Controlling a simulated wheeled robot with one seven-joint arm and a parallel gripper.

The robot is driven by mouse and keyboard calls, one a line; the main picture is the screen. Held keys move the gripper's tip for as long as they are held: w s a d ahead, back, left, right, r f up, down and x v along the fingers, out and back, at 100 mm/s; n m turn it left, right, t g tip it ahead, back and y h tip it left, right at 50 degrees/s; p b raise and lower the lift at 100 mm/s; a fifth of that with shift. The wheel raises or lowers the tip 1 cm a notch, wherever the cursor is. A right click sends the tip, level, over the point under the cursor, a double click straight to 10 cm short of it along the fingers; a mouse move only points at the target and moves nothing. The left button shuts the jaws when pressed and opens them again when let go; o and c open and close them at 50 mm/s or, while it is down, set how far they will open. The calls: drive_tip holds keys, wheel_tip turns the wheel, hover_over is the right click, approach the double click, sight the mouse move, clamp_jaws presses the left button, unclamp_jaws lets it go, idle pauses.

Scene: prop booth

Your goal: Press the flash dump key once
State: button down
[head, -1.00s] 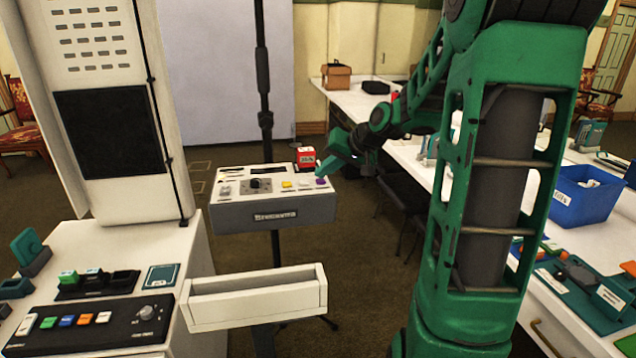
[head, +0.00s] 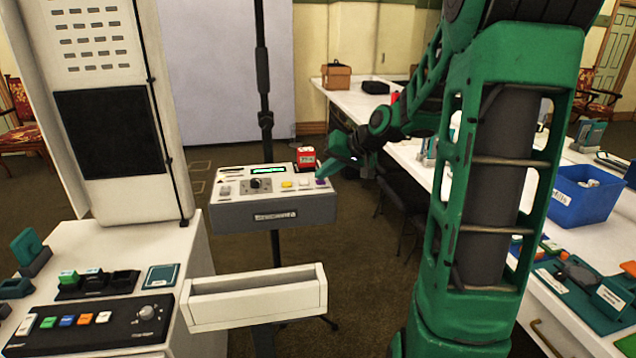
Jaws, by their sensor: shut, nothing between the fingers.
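A grey and white control box (head: 232,215) stands on a pole in the middle of the head view. Its top carries a dark dial (head: 261,184), a yellow key (head: 287,184), a pale key (head: 304,182) and a purple key (head: 320,182) at the right end. A small display (head: 268,170) on the top is lit green. The key labels are too small to read.
A red block (head: 306,158) stands at the box's back right, close to my gripper. A pale tray (head: 255,299) is in front of the box. A black key panel (head: 95,328) is on the left cabinet. A white table with a blue bin (head: 583,206) is at right.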

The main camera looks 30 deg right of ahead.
sight(324, 183)
drive_tip(key=shift+r, duration=0.8)
drive_tip(key=shift+r, duration=2.5)
drive_tip(key=s+a+f+g, duration=0.2)
drive_tip(key=s+f+g, duration=0.1)
drive_tip(key=s, duration=0.8)
drive_tip(key=s+a+f+g+h, duration=0.1)
drive_tip(key=s+a+f+g, duration=0.1)
drive_tip(key=s, duration=1)
drive_tip(key=s+a+f+g, duration=0.2)
drive_tip(key=s+f+g, duration=0.2)
drive_tip(key=s, duration=0.8)
wheel_tip(324, 183, down, 2)
drive_tip(key=shift+a+f+h, duration=0.1)
drive_tip(key=shift+a+h, duration=0.1)
drive_tip(key=shift+h, duration=0.2)
